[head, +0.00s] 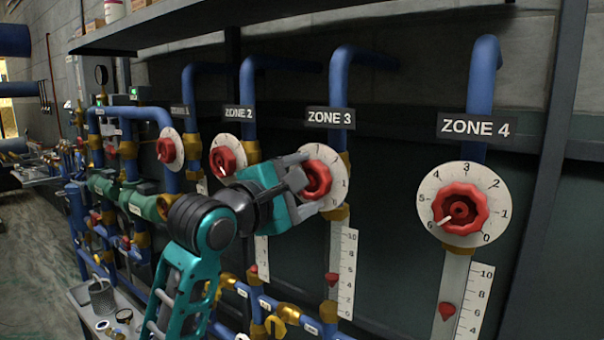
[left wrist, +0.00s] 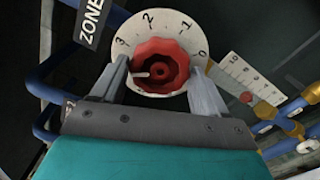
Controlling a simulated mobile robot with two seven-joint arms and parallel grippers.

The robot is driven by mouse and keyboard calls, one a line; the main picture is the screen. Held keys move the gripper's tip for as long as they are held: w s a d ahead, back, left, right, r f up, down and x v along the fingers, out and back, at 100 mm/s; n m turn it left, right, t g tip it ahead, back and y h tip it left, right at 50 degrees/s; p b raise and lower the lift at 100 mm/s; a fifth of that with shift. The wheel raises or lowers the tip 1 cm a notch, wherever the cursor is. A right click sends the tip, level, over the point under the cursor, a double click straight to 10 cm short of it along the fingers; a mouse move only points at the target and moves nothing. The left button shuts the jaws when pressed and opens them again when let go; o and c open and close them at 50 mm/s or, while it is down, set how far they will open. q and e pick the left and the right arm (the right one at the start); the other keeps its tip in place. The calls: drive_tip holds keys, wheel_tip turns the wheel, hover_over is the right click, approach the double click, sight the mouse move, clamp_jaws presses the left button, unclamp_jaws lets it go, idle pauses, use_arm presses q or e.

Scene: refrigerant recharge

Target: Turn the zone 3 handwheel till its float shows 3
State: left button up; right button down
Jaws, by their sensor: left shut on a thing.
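The zone 3 handwheel (head: 317,180) is red and lobed, on a white numbered dial under the ZONE 3 sign (head: 330,118). My left gripper (head: 311,184) is shut on it, one finger on each side. In the left wrist view the handwheel (left wrist: 161,66) sits between the fingers of my left gripper (left wrist: 160,80). Its white pointer aims left, a little past the dial's 3. The red zone 3 float (head: 331,280) stands beside the scale (head: 347,265), roughly level with 4; the exact reading is hard to tell. My right gripper is not in view.
The zone 4 handwheel (head: 460,209) and its float (head: 446,310) are to the right. The zone 2 handwheel (head: 223,160) is close on the left, beside my left wrist. Blue pipes with brass fittings fill the left. A dark upright post (head: 545,170) stands at the right.

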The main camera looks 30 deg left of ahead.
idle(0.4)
use_arm(q)
drive_tip(key=n+p, duration=0.2)
drive_tip(key=p, duration=0.1)
drive_tip(key=shift+n, duration=0.4)
drive_tip(key=o, duration=1)
drive_tip(key=shift+o, duration=0.2)
